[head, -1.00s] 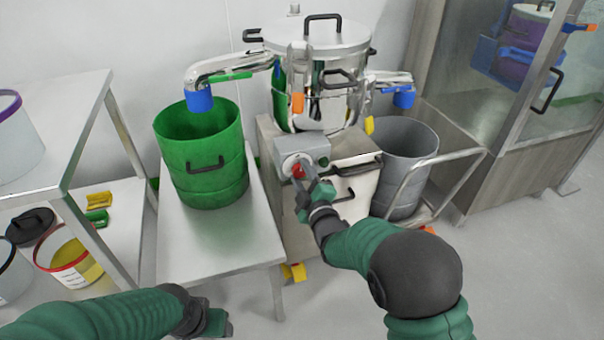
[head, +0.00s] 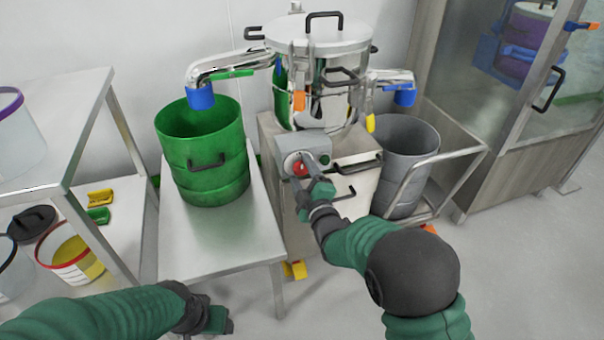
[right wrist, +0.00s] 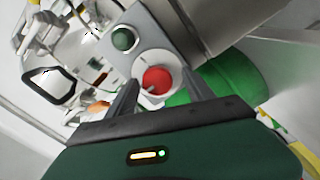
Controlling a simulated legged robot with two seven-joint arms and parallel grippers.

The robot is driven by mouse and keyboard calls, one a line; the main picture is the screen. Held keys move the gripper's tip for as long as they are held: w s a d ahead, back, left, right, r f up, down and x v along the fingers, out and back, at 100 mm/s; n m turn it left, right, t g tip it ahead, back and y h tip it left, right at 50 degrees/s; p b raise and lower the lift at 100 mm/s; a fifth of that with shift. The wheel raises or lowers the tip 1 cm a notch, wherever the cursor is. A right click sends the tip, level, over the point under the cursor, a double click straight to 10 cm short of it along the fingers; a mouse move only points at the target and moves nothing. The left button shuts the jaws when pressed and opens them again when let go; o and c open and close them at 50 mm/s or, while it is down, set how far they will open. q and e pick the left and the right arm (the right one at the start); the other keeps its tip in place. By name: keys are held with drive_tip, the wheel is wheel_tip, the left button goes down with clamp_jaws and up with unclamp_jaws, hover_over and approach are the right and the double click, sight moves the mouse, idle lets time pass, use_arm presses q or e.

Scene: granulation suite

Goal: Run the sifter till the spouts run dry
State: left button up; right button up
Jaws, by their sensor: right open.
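The steel sifter (head: 325,38) stands at the back, with a blue-tipped spout on each side. The left spout (head: 200,97) hangs over a green drum (head: 207,180); the right spout (head: 405,95) is above a grey drum (head: 400,190). No powder stream is visible at either spout. The grey control box (head: 288,143) on the front carries a red knob (right wrist: 157,79) and a green button (right wrist: 123,39). My right gripper (head: 318,165) is open at the box, its fingers either side of the red knob; contact is unclear. My left gripper (head: 218,320) is low at the front, its jaws unclear.
A steel table (head: 215,240) bears the green drum. A shelf rack (head: 70,110) with tubs and scoops is at the left. A trolley rail (head: 450,160) surrounds the grey drum. A glazed cabinet (head: 480,120) stands at the right. Floor is clear at front right.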

drive_tip(key=shift+s+d+r, duration=0.1)
drive_tip(key=shift+s+d, duration=0.05)
drive_tip(key=shift+s, duration=0.1)
drive_tip(key=p+v, duration=0.4)
drive_tip(key=v, duration=1.2)
drive_tip(key=shift+p, duration=0.4)
drive_tip(key=shift+s, duration=0.15)
